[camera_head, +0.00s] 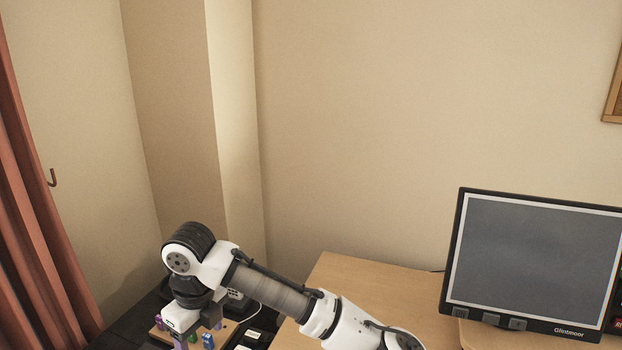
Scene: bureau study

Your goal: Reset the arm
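My arm comes in from the bottom of the head view and reaches left over the desk's left end. Its wrist bends downward there. My gripper (193,340) points down at the bottom edge of the picture, above or beside a wooden board (222,334) with small coloured pieces. The fingertips are cut off or too small to make out, so I cannot tell whether they are open or hold something.
A wooden desk (370,275) stands right of the wrist. A monitor (535,262) stands on its right side. A dark surface (128,328) lies at the lower left, beside a reddish curtain (38,235). The wall (430,120) is behind.

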